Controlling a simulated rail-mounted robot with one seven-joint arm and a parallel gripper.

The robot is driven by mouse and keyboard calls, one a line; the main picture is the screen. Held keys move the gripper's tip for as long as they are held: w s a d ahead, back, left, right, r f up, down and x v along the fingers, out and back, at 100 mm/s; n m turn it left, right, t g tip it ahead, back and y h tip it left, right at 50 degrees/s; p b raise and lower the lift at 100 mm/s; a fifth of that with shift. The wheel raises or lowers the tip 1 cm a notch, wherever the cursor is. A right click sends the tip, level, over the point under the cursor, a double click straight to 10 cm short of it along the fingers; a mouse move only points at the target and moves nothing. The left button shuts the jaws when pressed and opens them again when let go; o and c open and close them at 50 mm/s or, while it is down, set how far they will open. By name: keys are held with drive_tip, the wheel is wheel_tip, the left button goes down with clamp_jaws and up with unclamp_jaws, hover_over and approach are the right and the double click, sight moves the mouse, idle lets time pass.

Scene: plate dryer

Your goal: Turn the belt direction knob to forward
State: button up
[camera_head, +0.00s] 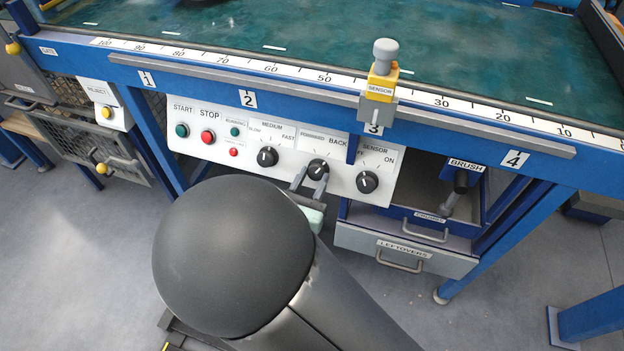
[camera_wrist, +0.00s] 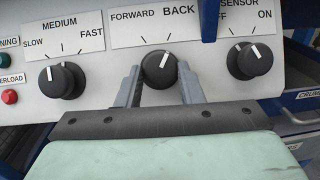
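The belt direction knob (camera_head: 318,169) is a round black knob with a white pointer line, on the white control panel under the labels FORWARD (left) and BACK (right). In the wrist view the knob (camera_wrist: 159,70) has its pointer tilted up and right, toward BACK. My gripper (camera_head: 310,180) is in front of the panel at this knob. In the wrist view my gripper (camera_wrist: 160,78) has one grey finger on each side of the knob, with narrow gaps visible. The fingers are spread and do not appear closed on it; their depth relative to the knob is unclear.
The speed knob (camera_wrist: 62,80) is to the left and the sensor knob (camera_wrist: 250,61) to the right, both close by. Green START (camera_head: 182,130) and red STOP (camera_head: 207,137) buttons are further left. A yellow sensor (camera_head: 381,82) hangs above; drawers (camera_head: 403,250) stand below right.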

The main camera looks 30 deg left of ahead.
drive_tip(key=shift+r+n+y+p, duration=0.1)
drive_tip(key=shift+n+y+p, duration=0.2)
drive_tip(key=shift+n+p, duration=0.15)
drive_tip(key=shift+c, duration=0.3)
drive_tip(key=shift+d+r+n+y+p, duration=0.15)
drive_tip(key=shift+n+y+p, duration=0.15)
drive_tip(key=shift+n+p, duration=0.55)
drive_tip(key=n+y+p, duration=0.1)
drive_tip(key=n+p, duration=0.1)
drive_tip(key=n+g+y+p, duration=0.1)
drive_tip(key=n+p, duration=0.1)
drive_tip(key=n+g+y+p, duration=0.1)
drive_tip(key=n+p, duration=0.1)
drive_tip(key=p, duration=0.1)
drive_tip(key=shift+w+d+r+n+y, duration=0.15)
drive_tip(key=shift+d+n+y, duration=0.15)
drive_tip(key=shift+d+n, duration=0.1)
drive_tip(key=n+g+y+p, duration=0.1)
drive_tip(key=n+p, duration=0.1)
drive_tip(key=p, duration=0.1)
drive_tip(key=n+g+p, duration=0.1)
drive_tip(key=n+p, duration=0.2)
drive_tip(key=shift+w+d+y, duration=0.1)
drive_tip(key=shift+y, duration=0.3)
drive_tip(key=shift+n+g+p, duration=0.3)
drive_tip(key=shift+n+p, duration=0.1)
drive_tip(key=shift+n, duration=0.1)
drive_tip(key=shift+f+n, duration=0.2)
drive_tip(key=shift+n, duration=0.1)
